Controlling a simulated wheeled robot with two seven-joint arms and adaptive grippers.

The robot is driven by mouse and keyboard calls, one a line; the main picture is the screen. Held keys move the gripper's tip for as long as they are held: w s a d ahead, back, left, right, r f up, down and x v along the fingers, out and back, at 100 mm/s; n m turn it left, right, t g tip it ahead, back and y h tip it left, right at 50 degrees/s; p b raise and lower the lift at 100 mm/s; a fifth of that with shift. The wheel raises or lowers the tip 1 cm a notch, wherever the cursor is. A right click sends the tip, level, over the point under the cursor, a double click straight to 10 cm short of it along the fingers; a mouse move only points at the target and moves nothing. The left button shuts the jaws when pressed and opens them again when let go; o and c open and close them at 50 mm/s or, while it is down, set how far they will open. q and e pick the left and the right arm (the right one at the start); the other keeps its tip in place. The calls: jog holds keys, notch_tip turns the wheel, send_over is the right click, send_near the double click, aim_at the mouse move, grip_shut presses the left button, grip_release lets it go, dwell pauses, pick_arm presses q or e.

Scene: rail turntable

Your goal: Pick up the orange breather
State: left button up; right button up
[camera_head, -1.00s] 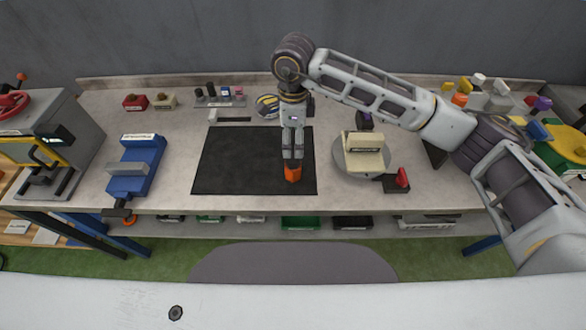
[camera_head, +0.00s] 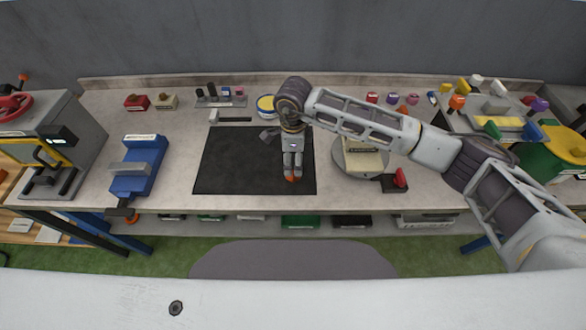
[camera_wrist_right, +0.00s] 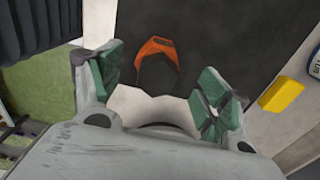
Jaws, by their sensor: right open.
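The orange breather (camera_head: 292,179) is at the front part of the black mat (camera_head: 225,165). In the head view my right gripper (camera_head: 293,172) points down right over it and hides most of it. In the right wrist view the orange breather (camera_wrist_right: 158,48) shows as an orange top with a dark part below, just beyond the gap of my right gripper (camera_wrist_right: 160,88). The green-padded fingers stand wide apart, with nothing held between them. The exact height gap cannot be told. My left gripper is not in view.
A blue vise (camera_head: 130,180) stands left of the mat. A round turntable (camera_head: 345,168) with a cream block is close on the right, beside a red-topped block (camera_head: 400,178). A rack of coloured parts is at the back right. The left half of the mat is clear.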

aim_at(293, 168)
jog(key=shift+f, duration=0.15)
jog(key=shift+s+f+p, duration=0.2)
jog(key=shift+f+p, duration=0.6)
jog(key=shift+f, duration=1.65)
jog(key=shift+c, duration=0.2)
jog(key=c, duration=1.6)
jog(key=shift+w+r, duration=0.1)
jog(key=shift+r, duration=0.1)
notch_tip(293, 168, up, 8)
jog(key=shift+f+b, duration=0.1)
jog(key=shift+b, duration=0.75)
jog(key=shift+c, duration=0.2)
jog(key=shift+r, duration=0.95)
jog(key=shift+f, duration=0.2)
